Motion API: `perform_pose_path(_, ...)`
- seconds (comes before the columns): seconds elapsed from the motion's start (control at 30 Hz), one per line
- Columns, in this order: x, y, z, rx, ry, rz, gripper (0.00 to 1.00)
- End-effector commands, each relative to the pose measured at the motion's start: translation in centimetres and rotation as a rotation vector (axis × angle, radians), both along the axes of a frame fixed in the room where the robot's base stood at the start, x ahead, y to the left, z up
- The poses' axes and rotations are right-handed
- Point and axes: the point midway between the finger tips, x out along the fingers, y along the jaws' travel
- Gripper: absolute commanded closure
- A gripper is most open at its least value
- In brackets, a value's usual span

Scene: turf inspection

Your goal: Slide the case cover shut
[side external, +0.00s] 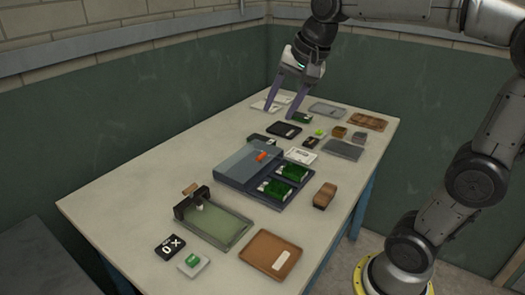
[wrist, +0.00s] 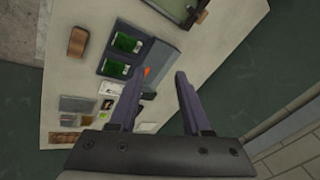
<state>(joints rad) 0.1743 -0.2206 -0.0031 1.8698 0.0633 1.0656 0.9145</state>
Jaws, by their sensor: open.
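The case (side external: 297,194) sits mid-table, a dark blue-grey box. Its blue-grey cover (side external: 238,160) lies over the left part, so the case is partly open. Two green blocks with white labels, a front one (side external: 274,189) and a rear one (side external: 291,171), show in the uncovered right part. A small orange tab (side external: 262,156) sits near the cover's far end. In the wrist view the cover (wrist: 165,57) and orange tab (wrist: 147,71) lie beyond my fingertips. My gripper (side external: 279,112) is open and empty, above the far part of the table and apart from the case; its fingers also show in the wrist view (wrist: 158,76).
A green tray with a small frame (side external: 220,226) and a brown tray (side external: 270,256) lie at the near end. A brown block (side external: 325,195) stands right of the case. Small trays, including a dark one (side external: 284,129), and several boxes crowd the far end. A wall borders the far side.

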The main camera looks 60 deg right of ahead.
Motion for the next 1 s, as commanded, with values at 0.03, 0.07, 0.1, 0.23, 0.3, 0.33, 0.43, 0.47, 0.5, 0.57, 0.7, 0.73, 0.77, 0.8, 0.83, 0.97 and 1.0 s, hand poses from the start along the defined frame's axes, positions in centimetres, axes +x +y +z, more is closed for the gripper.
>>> perform_pose_path(0.03, 2.0, -1.3, -0.4, 0.027, 0.023, -0.069, 0.52)
perform_pose_path(0.07, 3.1, -2.0, -0.5, 0.044, 0.033, -0.107, 0.52)
perform_pose_path(0.1, 4.5, -3.0, -0.9, 0.063, 0.047, -0.158, 0.52)
perform_pose_path(0.23, 8.5, -6.7, -3.0, 0.113, 0.097, -0.296, 0.52)
perform_pose_path(0.3, 10.2, -8.7, -4.5, 0.130, 0.124, -0.345, 0.52)
perform_pose_path(0.33, 10.7, -9.5, -5.2, 0.134, 0.135, -0.359, 0.52)
perform_pose_path(0.43, 11.9, -11.7, -7.5, 0.146, 0.171, -0.397, 0.52)
perform_pose_path(0.47, 12.0, -12.2, -8.1, 0.149, 0.183, -0.405, 0.52)
perform_pose_path(0.5, 12.1, -12.8, -9.0, 0.153, 0.198, -0.415, 0.52)
perform_pose_path(0.57, 12.0, -13.4, -10.0, 0.159, 0.218, -0.428, 0.52)
perform_pose_path(0.7, 11.8, -14.1, -11.0, 0.163, 0.231, -0.443, 0.52)
perform_pose_path(0.73, 11.9, -14.1, -11.2, 0.163, 0.231, -0.443, 0.52)
perform_pose_path(0.77, 11.9, -14.1, -11.5, 0.163, 0.231, -0.442, 0.52)
perform_pose_path(0.8, 12.0, -14.0, -12.0, 0.163, 0.233, -0.442, 0.52)
perform_pose_path(0.83, 12.1, -14.0, -12.4, 0.163, 0.233, -0.441, 0.52)
perform_pose_path(0.97, 12.5, -14.0, -14.8, 0.163, 0.234, -0.440, 0.52)
perform_pose_path(1.0, 12.6, -14.0, -15.6, 0.163, 0.235, -0.440, 0.52)
